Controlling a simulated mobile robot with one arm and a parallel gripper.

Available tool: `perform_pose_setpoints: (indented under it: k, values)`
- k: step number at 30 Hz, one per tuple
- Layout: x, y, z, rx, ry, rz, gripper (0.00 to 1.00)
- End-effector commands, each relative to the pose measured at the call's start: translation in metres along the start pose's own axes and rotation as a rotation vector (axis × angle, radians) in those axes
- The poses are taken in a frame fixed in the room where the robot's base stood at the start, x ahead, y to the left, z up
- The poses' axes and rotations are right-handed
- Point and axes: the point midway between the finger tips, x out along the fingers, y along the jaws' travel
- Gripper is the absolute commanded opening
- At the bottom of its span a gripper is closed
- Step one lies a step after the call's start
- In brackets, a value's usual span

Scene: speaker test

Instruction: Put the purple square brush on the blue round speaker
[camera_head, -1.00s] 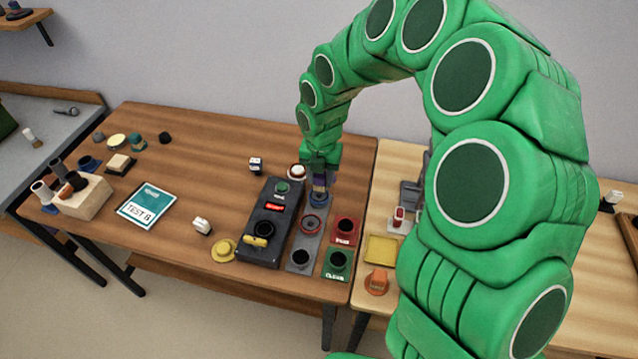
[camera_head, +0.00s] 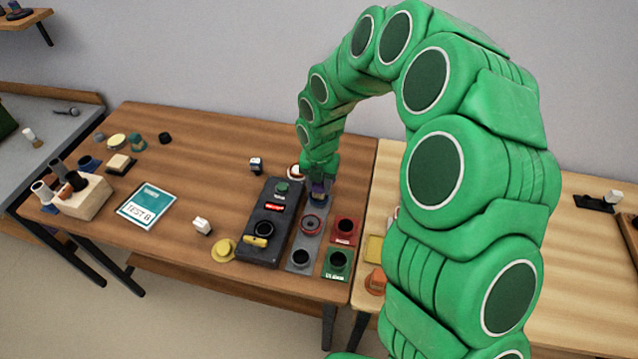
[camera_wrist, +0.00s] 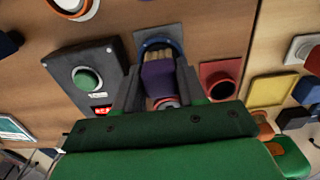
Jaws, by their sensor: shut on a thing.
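My gripper (camera_wrist: 159,86) is shut on the purple square brush (camera_wrist: 160,78), with its tan bristles pointing away from the palm. In the wrist view the bristles overlap the near part of the blue round speaker (camera_wrist: 148,40); I cannot tell whether they touch it. The speaker's blue rim shows around the far side, at the end of a grey plate. In the head view my gripper (camera_head: 319,186) is over the far end of that plate, with a bit of purple between the fingers. It mostly hides the speaker there.
A dark box (camera_head: 262,222) with a green button stands close on the left. A red-ringed round piece (camera_head: 311,224) is on the grey plate nearer the front. Red (camera_head: 344,230) and green (camera_head: 337,263) square pieces lie to the right. Bare tabletop (camera_head: 215,180) lies farther left.

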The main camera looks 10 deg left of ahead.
Motion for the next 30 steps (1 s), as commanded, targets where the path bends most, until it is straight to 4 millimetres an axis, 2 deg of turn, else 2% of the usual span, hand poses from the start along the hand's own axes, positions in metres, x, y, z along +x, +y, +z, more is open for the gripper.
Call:
perform_pose_setpoints:
  k: [2, 3, 8, 20, 26, 30]
  values:
    - [0.002, 0.000, 0.000, 0.000, 0.000, -0.001, 0.10]
    - [0.003, 0.000, 0.000, 0.000, 0.000, 0.000, 0.42]
    - [0.002, 0.000, 0.000, 0.000, 0.000, 0.000, 0.66]
    - [-0.003, 0.000, 0.000, 0.000, 0.000, 0.001, 0.66]
    - [-0.027, 0.001, 0.000, 0.000, -0.002, 0.003, 0.66]
    - [-0.053, 0.001, 0.000, -0.001, -0.002, 0.003, 0.66]
